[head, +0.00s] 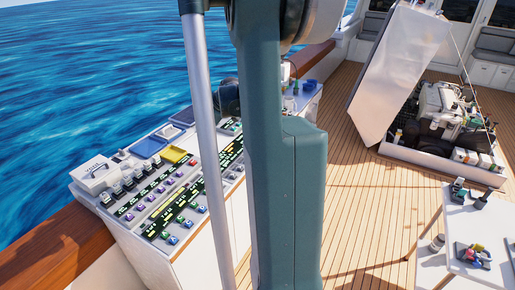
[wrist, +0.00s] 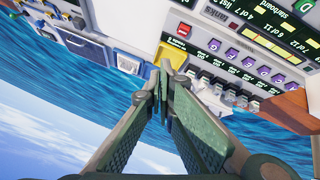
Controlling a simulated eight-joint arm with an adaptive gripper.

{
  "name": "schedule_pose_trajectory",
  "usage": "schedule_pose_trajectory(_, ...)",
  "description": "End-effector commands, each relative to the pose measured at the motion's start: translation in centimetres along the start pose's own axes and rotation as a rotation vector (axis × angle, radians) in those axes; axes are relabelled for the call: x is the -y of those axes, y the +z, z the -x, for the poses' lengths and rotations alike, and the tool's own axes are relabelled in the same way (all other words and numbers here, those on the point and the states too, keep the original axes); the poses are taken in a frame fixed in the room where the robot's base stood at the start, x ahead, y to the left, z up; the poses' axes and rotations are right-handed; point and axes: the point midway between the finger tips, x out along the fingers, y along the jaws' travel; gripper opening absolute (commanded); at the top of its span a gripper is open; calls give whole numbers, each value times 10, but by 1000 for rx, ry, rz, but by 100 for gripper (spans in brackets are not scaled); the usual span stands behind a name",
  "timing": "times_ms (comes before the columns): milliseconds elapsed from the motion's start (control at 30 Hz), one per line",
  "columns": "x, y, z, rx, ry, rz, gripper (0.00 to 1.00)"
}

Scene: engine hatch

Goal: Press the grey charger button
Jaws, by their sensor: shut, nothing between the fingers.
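A control console (head: 85,180) stands at the left by the rail in the head view, with rows of small coloured buttons and dark label strips. In the wrist view it shows upside down, with several purple buttons (wrist: 247,61) and a row of grey switches (wrist: 228,92). I cannot tell which item is the grey charger button; the label text is too small or cut off. My gripper (wrist: 164,68) is shut and empty, its tips in front of the yellow tray. Contact with the console is not visible. In the head view my own arm hides part of the console.
A yellow tray (head: 174,154) and a blue tray (head: 149,147) lie at the console's back edge. An open engine hatch with a raised white cover (head: 398,70) stands at the right. A white table (head: 459,222) is at the lower right. Wooden deck (head: 359,235) lies between.

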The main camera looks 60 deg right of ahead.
Motion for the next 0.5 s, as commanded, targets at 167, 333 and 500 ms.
schedule_pose_trajectory(167, -37, 32, -12, -5, 18, 21, 0)
schedule_pose_trajectory(333, -69, 65, -22, -10, 36, 45, 0)
schedule_pose_trajectory(500, -99, 100, -31, -15, 55, 68, 0)
